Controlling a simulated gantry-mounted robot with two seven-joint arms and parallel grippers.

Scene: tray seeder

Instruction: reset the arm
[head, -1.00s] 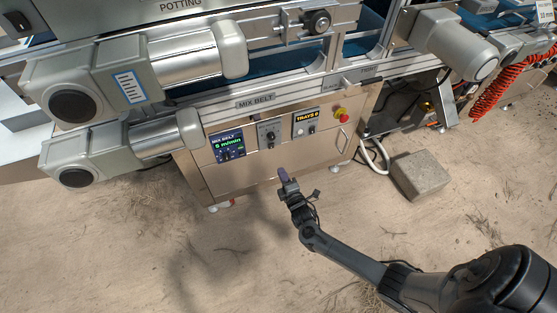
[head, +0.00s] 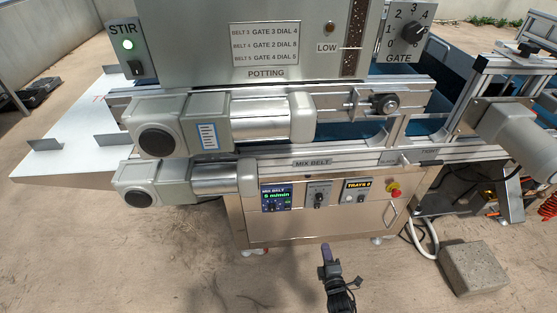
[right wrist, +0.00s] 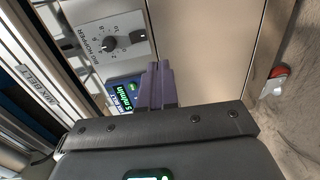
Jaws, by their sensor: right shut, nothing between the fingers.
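My right gripper (head: 326,254) is low in the head view, in front of the steel control cabinet (head: 290,227) and apart from it. Its purple fingers are shut with nothing between them; they also show in the right wrist view (right wrist: 157,84). My left gripper is not in view.
The cabinet carries a lit display (head: 276,198), a dial (head: 318,200) and a red stop button (head: 393,190). Two grey motors (head: 165,125) jut out at the left. A concrete block (head: 474,268) lies on the ground at the right. Sandy ground in front is open.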

